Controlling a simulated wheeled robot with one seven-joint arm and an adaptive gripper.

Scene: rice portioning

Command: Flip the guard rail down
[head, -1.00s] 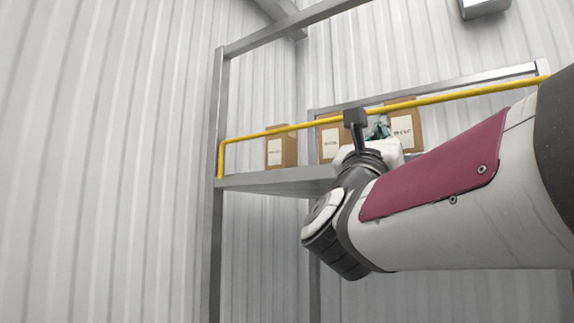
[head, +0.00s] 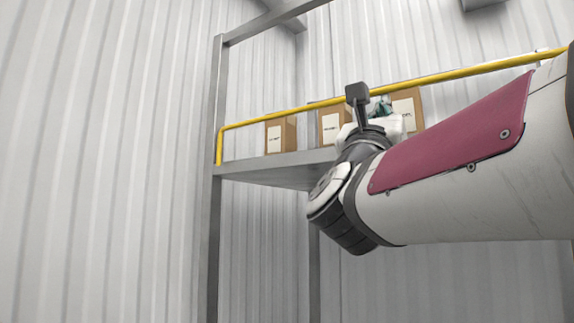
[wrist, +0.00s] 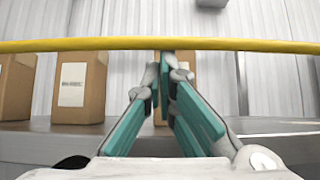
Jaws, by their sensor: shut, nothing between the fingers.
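The guard rail is a yellow bar (head: 290,114) along the front of a raised shelf (head: 270,165). It stands up above the shelf edge, with a bent post at its left end. In the wrist view the rail (wrist: 80,44) runs level across the whole picture. My gripper (head: 380,106) is at the rail, largely hidden behind my wrist in the head view. In the wrist view its teal fingers (wrist: 166,62) are shut and empty, their tips at the lower edge of the rail. I cannot tell whether they touch it.
Several cardboard boxes stand on the shelf behind the rail, including a left one (head: 281,136) and one (wrist: 78,88) left of my fingers. A grey upright post (head: 215,200) borders the shelf on the left. Corrugated walls (head: 100,150) stand behind. Space below the shelf looks clear.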

